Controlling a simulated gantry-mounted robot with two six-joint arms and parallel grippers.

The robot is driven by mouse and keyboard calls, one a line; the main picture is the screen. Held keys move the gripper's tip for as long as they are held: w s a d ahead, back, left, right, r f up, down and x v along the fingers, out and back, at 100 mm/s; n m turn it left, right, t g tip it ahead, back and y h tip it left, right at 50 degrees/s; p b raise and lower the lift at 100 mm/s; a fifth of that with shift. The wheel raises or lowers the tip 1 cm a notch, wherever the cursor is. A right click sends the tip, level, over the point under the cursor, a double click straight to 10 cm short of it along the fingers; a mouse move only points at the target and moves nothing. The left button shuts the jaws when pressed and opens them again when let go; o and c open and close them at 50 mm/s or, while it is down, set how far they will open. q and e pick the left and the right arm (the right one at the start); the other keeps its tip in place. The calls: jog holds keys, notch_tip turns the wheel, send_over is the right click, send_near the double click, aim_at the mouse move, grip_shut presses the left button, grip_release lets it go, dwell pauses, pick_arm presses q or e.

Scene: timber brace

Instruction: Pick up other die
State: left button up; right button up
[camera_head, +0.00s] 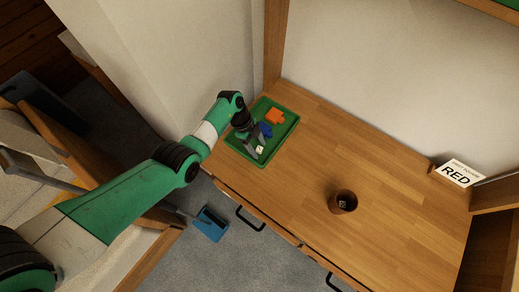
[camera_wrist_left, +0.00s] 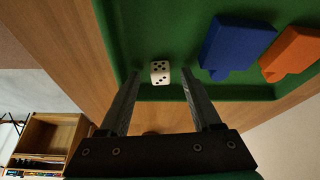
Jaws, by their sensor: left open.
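A white die with black pips (camera_wrist_left: 160,72) lies in the green tray (camera_wrist_left: 110,30), near the tray's wall. It also shows in the head view (camera_head: 260,149) at the tray's near end. My left gripper (camera_wrist_left: 158,82) is open over the tray, with its two fingers apart on either side of the die and not touching it. In the head view my left gripper (camera_head: 252,146) reaches down into the tray from the left. A brown cup (camera_head: 343,202) stands on the table and holds a small light die (camera_head: 342,204). My right gripper is not in view.
A blue block (camera_head: 265,129) and an orange block (camera_head: 275,116) lie in the tray beyond the die. A sign reading RED (camera_head: 458,173) stands at the table's right edge. The wooden tabletop (camera_head: 340,150) between tray and sign is mostly clear.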

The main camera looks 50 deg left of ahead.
pick_arm(q)
grip_shut()
dwell(0.3)
jog(key=shift+r+p, duration=0.65)
jog(key=r+p, duration=0.3)
jog(key=s+r+p, duration=0.1)
jog(key=r+p, duration=0.1)
jog(key=shift+s+d, duration=0.1)
jog(key=shift+d, duration=0.2)
jog(key=s+d+r+p, duration=0.2)
jog(key=s+r+p, duration=0.1)
jog(key=s+p, duration=0.1)
jog(key=s+d+r+p, duration=0.3)
jog(key=s+p, duration=0.1)
jog(key=s, duration=0.3)
jog(key=shift+s+d+r, duration=0.15)
jog(key=shift+d+r, duration=0.2)
